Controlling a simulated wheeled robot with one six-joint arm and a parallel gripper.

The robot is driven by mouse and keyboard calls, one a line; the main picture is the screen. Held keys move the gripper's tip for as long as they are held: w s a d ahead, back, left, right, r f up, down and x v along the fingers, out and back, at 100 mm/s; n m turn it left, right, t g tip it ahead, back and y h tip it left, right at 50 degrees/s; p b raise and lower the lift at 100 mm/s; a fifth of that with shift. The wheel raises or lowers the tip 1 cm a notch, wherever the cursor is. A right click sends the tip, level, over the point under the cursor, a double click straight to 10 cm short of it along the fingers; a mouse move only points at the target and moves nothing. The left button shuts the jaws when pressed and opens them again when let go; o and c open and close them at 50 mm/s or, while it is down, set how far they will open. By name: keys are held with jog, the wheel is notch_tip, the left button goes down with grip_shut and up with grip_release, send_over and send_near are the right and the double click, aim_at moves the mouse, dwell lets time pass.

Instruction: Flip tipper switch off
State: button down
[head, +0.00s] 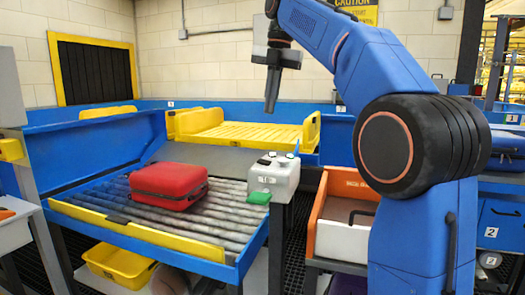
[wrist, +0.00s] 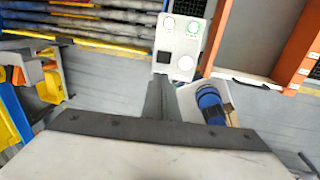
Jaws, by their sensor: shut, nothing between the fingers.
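A grey control box (head: 273,178) stands at the right front corner of the roller conveyor. Small dark controls and a blue-green one show on its top in the head view. In the wrist view the box (wrist: 176,52) shows its top face with round white dials, one ringed green, and a black square. I cannot tell which control is the tipper switch or its position. My gripper (head: 270,106) is shut and empty, pointing down, and appears above the box in the head view. In the wrist view its fingers (wrist: 160,82) appear just below the box's near edge.
A red suitcase (head: 169,186) lies on the roller conveyor (head: 100,197). An orange-and-white bin (head: 342,238) stands to the right. A yellow bin (head: 118,264) is under the conveyor.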

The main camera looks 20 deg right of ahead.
aim_at(261, 161)
jog(key=f, duration=0.4)
jog(key=a+f, duration=0.1)
jog(key=f, duration=0.4)
jog(key=w+f, duration=0.1)
jog(key=f, duration=0.3)
jog(key=shift+w+a+f, duration=0.1)
jog(key=shift+a+f, duration=0.2)
jog(key=shift+a, duration=0.05)
jog(key=shift+f, duration=0.15)
